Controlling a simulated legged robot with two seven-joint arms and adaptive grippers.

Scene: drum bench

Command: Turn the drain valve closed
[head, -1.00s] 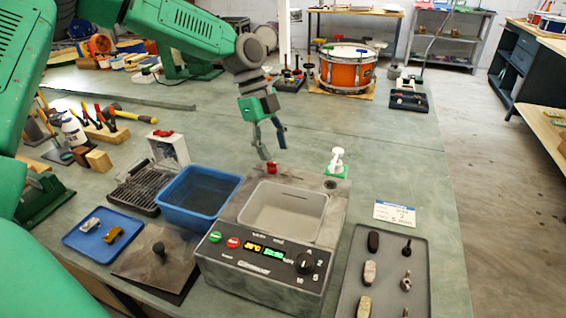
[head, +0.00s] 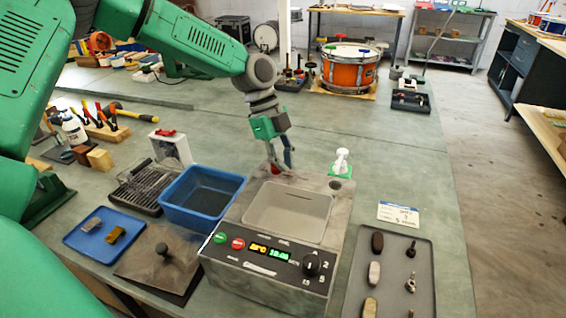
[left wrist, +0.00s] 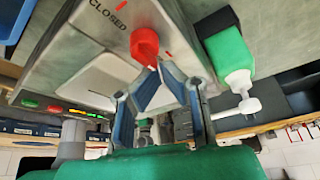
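The drain valve is a red knob (left wrist: 145,45) on the back of the grey bench-top cleaner (left wrist: 92,82). In the left wrist view it sits beside the printed word CLOSED and red marks. In the head view only a bit of the red knob (head: 275,170) shows behind the tank, by my fingers. My left gripper (head: 287,169) points down at it. In the left wrist view its fingertips (left wrist: 158,68) are at the knob's lower edge, with a narrow gap between them; whether they touch it I cannot tell. My right gripper is not in view.
A white-topped bottle (head: 341,162) with a green base stands right of the valve. A blue bin (head: 203,198) is left of the cleaner. A grey tray (head: 392,268) with small parts lies at right. The bench behind is mostly clear.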

